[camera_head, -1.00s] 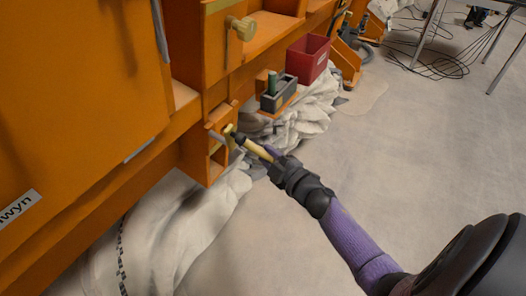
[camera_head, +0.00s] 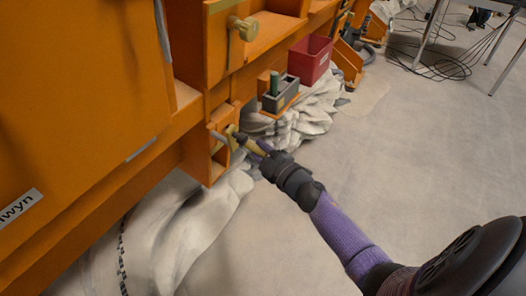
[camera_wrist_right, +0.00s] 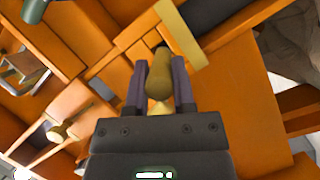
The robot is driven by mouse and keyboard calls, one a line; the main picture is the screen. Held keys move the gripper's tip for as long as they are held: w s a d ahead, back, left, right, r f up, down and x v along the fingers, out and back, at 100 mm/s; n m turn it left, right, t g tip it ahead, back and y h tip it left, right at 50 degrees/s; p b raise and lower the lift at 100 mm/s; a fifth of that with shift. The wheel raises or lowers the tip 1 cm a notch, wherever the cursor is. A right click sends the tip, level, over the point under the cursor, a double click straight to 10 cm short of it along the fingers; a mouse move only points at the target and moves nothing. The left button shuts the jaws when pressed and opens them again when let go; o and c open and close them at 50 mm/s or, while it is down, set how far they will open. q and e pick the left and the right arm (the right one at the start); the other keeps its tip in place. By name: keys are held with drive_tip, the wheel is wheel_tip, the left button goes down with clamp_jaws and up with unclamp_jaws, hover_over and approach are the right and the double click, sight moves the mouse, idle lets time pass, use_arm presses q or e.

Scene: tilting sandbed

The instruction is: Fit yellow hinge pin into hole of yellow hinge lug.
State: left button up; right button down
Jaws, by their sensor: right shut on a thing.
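My right gripper (camera_head: 258,147) is shut on the yellow hinge pin (camera_head: 242,140), at the orange bracket low on the machine's side. In the right wrist view, the pin (camera_wrist_right: 159,78) lies lengthwise between both fingers, its far end at a dark spot beside the pale yellow lug (camera_wrist_right: 196,58). In the head view the yellow lug (camera_head: 232,132) is small and partly hidden by the pin and gripper. I cannot tell whether the pin's tip is inside the hole or only in front of it. My left gripper is out of view.
Another yellow knobbed pin (camera_head: 243,28) sits in the orange panel above. A grey holder (camera_head: 281,97) with a green cylinder (camera_head: 274,83) and a red bin (camera_head: 309,60) stand along the machine's side. Crumpled pale cloth (camera_head: 190,225) lies below.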

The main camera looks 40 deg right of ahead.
sight(247, 145)
drive_tip(key=shift+r, duration=0.1)
idle(0.3)
idle(0.3)
drive_tip(key=shift+w+a+r, duration=0.1)
drive_tip(key=shift+w+a, duration=0.25)
drive_tip(key=shift+w, duration=0.45)
idle(0.5)
drive_tip(key=shift+w+a+r, duration=0.1)
drive_tip(key=shift+w+a, duration=0.1)
drive_tip(key=shift+w, duration=0.2)
drive_tip(key=shift+w+a+r, duration=0.1)
drive_tip(key=shift+w+a, duration=0.15)
drive_tip(key=shift+w, duration=0.3)
drive_tip(key=shift+w+a+r, duration=0.1)
drive_tip(key=shift+w+a, duration=0.1)
drive_tip(key=shift+w, duration=0.35)
drive_tip(key=shift+w+a+b, duration=0.15)
drive_tip(key=shift+w+b, duration=0.2)
drive_tip(key=shift+w, duration=0.05)
drive_tip(key=shift+r, duration=0.1)
